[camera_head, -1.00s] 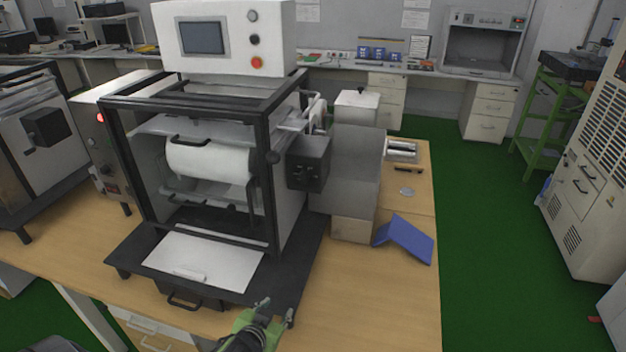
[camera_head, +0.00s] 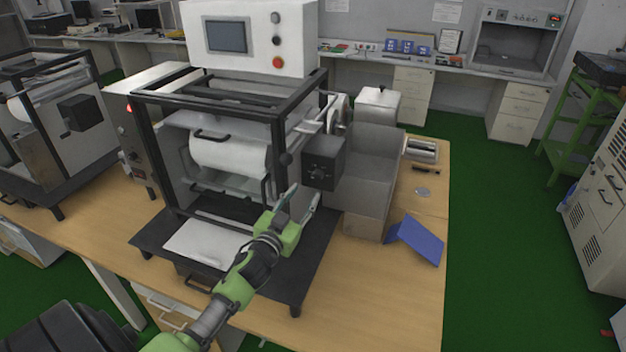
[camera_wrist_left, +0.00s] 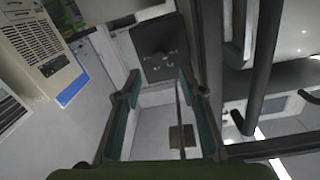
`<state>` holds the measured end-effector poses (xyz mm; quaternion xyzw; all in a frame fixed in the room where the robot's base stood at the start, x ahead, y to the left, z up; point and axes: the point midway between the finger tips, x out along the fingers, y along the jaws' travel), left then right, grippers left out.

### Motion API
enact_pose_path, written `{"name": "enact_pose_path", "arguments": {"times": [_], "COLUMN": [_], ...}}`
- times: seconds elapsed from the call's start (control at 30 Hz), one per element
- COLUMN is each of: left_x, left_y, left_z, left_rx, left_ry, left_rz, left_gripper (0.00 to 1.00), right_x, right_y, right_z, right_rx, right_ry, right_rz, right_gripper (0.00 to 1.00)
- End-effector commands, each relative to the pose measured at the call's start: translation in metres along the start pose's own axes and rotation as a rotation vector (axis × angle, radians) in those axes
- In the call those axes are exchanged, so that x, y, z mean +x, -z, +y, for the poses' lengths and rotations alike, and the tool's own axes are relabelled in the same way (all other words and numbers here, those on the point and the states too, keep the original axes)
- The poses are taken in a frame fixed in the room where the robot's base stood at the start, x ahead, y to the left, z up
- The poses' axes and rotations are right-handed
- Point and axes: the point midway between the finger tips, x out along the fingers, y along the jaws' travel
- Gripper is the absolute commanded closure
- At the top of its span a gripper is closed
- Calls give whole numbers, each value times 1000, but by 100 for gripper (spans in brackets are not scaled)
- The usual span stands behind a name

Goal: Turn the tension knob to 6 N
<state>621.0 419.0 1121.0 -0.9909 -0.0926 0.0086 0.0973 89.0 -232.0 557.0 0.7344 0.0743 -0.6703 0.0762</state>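The tension knob (camera_head: 317,175) is a small dark knob on the front of a black box (camera_head: 324,152) on the right side of the machine. Its scale is too small to read. The black box (camera_wrist_left: 158,35) also shows in the left wrist view, ahead of the fingers, with small pale marks around the knob. My left gripper (camera_head: 301,199) is open and empty, just below and in front of the box, not touching it. Its two fingers stand apart in the left wrist view (camera_wrist_left: 160,80). My right gripper is not in view.
The machine's black frame (camera_head: 275,145) stands close to my left gripper's left. A grey housing (camera_head: 372,165) is behind and right of the box. A blue folded piece (camera_head: 420,240) lies on the wooden table (camera_head: 375,300), whose front right is clear.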

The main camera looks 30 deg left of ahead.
Motion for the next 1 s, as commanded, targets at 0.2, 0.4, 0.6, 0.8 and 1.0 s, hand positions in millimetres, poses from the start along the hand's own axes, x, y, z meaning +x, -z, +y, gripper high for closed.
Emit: {"name": "enact_pose_path", "arguments": {"times": [0.2,0.4,0.6,0.8,1.0], "left_x": [37,59,69,70,70], "left_y": [2,0,-1,-1,-1], "left_z": [-1,0,0,0,0], "left_rx": [-1,-1,0,0,0], "left_ry": [2,2,0,0,0], "left_rz": [-1,-1,-2,-1,-2], "left_gripper": [63,63,63,63,89], "right_x": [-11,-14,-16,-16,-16], "right_y": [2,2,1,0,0], "right_z": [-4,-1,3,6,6], "right_rx": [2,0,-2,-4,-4], "right_ry": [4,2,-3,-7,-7], "right_rz": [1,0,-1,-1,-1], "right_gripper": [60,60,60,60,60]}}
